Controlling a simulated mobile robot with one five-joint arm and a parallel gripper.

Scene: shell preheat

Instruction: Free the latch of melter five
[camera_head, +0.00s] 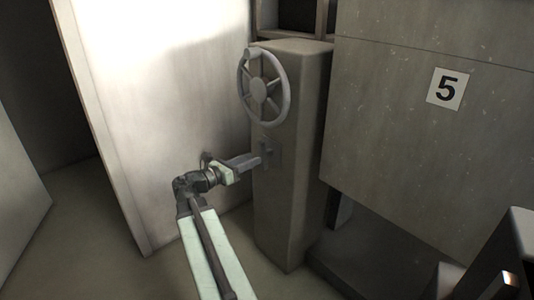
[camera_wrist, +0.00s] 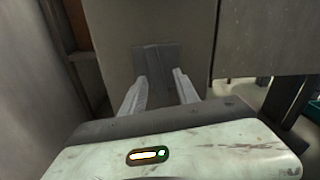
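Melter five is the large grey body (camera_head: 415,130) at the right of the head view, marked by a white plate with a black 5 (camera_head: 447,89). A grey pillar (camera_head: 290,205) stands at its left and carries a spoked handwheel (camera_head: 263,87). Below the wheel, a small dark grey latch piece (camera_head: 271,154) sits on the pillar's face. My gripper (camera_head: 259,161) points at it from the left, with its tips close to it. In the wrist view, the fingers (camera_wrist: 160,77) are apart, and the dark latch block (camera_wrist: 158,57) lies straight ahead at their tips. Contact cannot be told.
A pale panel (camera_head: 165,110) stands left of the pillar, close behind my arm. A dark boxy object (camera_head: 505,255) is at the lower right. A shelf frame (camera_head: 292,30) shows behind the pillar. The floor (camera_head: 75,225) is clear at the lower left.

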